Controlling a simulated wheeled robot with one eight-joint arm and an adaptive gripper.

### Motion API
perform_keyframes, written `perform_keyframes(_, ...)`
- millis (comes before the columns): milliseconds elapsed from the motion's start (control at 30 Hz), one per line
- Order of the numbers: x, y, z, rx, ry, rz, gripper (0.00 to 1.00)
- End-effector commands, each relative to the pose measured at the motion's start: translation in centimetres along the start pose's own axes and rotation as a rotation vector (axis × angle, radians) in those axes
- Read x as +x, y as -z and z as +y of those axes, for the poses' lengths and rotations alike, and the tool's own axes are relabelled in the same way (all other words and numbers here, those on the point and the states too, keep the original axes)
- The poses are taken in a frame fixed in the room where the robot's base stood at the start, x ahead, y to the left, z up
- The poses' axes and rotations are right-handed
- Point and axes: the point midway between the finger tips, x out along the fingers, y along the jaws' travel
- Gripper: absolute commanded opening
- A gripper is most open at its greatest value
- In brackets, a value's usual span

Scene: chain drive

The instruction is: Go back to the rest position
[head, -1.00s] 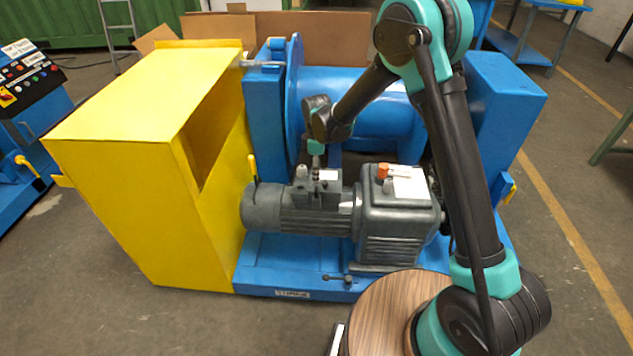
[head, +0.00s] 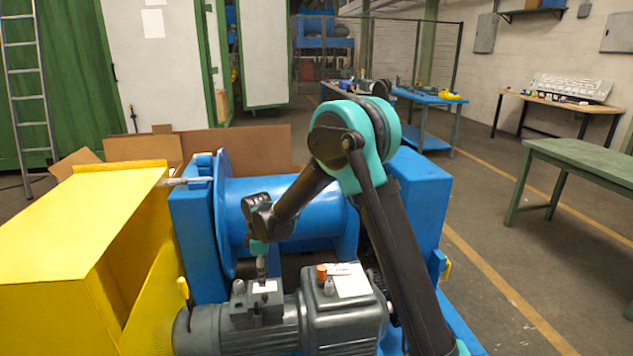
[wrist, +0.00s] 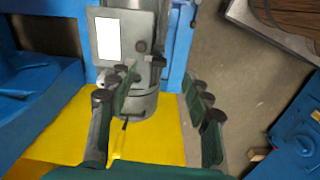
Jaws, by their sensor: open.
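My gripper (wrist: 163,82) is open in the wrist view, with its two dark green fingers spread apart and nothing held between them. Below the fingers is the grey motor (wrist: 130,103) with a white label on its box. In the head view my gripper end (head: 261,262) hangs just above the motor's box (head: 265,300). My arm is bent there, not folded up. Whether the fingers touch the motor cannot be told.
A yellow guard (head: 75,225) stands left of the motor. A blue drum (head: 290,215) on its frame is behind. A green table (head: 590,165) stands at right. The floor (head: 520,260) right of the machine is clear.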

Motion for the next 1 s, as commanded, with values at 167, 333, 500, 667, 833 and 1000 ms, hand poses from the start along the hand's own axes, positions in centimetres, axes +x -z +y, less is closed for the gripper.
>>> perform_keyframes(167, -3.6, -8.3, -0.8, 0.256, -0.044, 0.027, 0.5)
perform_keyframes(333, -6.2, -15.6, -3.0, 0.511, -0.088, 0.057, 0.5)
perform_keyframes(500, -7.9, -22.3, -6.3, 0.763, -0.132, 0.09, 0.5)
perform_keyframes(667, -8.7, -27.7, -10.4, 1.0, -0.175, 0.125, 0.5)
perform_keyframes(833, -8.6, -32.4, -15.4, 1.249, -0.221, 0.165, 0.5)
perform_keyframes(1000, -7.8, -35.8, -20.3, 1.479, -0.267, 0.208, 0.5)
